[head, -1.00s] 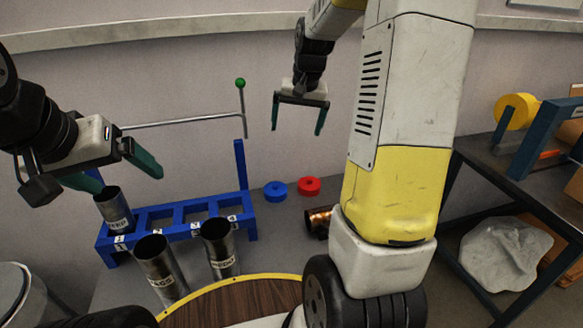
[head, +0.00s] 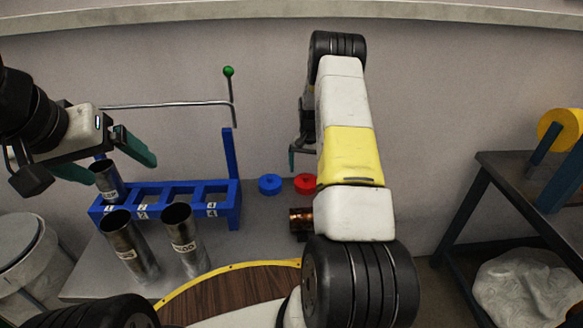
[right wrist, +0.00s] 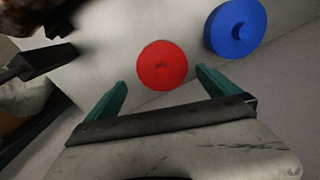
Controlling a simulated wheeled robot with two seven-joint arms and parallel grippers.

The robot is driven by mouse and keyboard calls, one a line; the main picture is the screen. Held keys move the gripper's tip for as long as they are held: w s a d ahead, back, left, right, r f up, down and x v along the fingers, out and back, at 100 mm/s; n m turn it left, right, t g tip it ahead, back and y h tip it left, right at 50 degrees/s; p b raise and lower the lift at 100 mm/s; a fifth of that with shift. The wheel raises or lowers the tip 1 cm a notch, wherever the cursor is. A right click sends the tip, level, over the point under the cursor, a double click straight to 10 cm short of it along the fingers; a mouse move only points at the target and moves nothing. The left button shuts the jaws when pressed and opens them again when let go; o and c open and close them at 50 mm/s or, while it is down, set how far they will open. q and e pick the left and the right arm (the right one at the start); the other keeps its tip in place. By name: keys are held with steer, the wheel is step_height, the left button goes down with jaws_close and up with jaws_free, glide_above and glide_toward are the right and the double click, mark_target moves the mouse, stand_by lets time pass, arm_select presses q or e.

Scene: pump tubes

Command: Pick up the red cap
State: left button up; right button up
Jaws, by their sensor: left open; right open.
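The red cap (head: 305,183) is a short ring-like disc on the grey table, just right of the blue cap (head: 270,184). In the right wrist view the red cap (right wrist: 162,65) lies beyond and between the two green fingertips of my right gripper (right wrist: 162,82), which is open and empty. In the head view my right arm hides most of that gripper; one green finger (head: 292,160) shows close above the red cap. My left gripper (head: 110,165) is open beside a metal tube (head: 110,184) standing in the blue rack; I cannot tell whether they touch.
The blue cap (right wrist: 237,27) is close to the red one in the right wrist view. A copper-coloured part (head: 300,222) lies in front of the red cap. Two metal tubes (head: 128,246) stand before the blue rack (head: 232,190). A wall rises behind the table.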

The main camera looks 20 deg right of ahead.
mark_target(306, 176)
step_height(306, 176, down, 6)
steer(key=shift+w+a+f, duration=0.15)
steer(key=shift+f, duration=0.05)
steer(key=shift+c, duration=0.2)
steer(key=c, duration=1.1)
steer(key=shift+r, duration=0.1)
steer(key=shift+c, duration=0.2)
